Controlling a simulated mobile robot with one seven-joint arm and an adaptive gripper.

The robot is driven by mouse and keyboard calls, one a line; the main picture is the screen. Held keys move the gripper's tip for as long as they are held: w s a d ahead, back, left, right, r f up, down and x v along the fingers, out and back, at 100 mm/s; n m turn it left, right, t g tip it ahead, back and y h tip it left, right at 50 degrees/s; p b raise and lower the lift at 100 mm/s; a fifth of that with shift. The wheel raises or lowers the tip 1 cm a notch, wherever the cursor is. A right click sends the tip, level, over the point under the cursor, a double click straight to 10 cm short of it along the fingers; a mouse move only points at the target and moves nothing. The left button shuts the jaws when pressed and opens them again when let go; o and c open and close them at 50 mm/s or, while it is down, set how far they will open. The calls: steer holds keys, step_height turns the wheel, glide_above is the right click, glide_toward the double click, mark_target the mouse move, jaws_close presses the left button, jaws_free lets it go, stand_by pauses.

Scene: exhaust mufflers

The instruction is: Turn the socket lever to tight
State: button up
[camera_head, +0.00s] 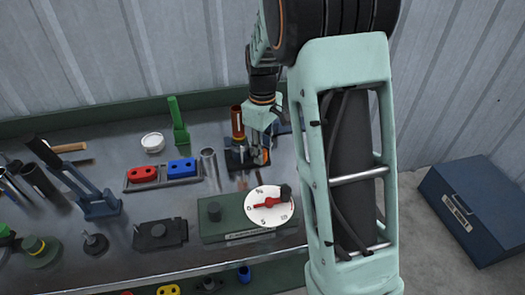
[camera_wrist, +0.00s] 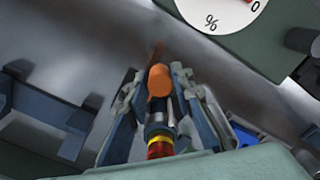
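A dark socket fixture (camera_head: 235,163) with an upright brown cylinder (camera_head: 237,122) sits on the bench, partly hidden by my gripper. An orange-tipped part, apparently the lever's end, shows by my fingertips in the head view. In the wrist view the orange end (camera_wrist: 160,79), on a dark shaft with yellow and red bands, lies between my fingers. My gripper (camera_head: 261,152) points down at the fixture's right side. Its fingers stand on both sides of the orange end, with narrow gaps that look open. Contact is unclear, and I cannot read any tight mark.
A green box with a white dial (camera_head: 268,206) and red pointer stands in front of the fixture. A tray with red and blue blocks (camera_head: 162,174) and a metal tube (camera_head: 209,163) lie to the left. A blue box (camera_head: 470,205) stands on the floor at right.

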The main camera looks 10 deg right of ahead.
jaws_close()
steer(key=shift+d, duration=0.2)
steer(key=w+d+n+p, duration=0.3)
steer(key=w+d+n, duration=0.3)
steer(key=n, duration=0.8)
steer(key=shift+d+p, duration=0.3)
steer(key=shift+d, duration=0.8)
steer(key=shift+w+r, duration=0.1)
steer(key=o, duration=0.5)
jaws_free()
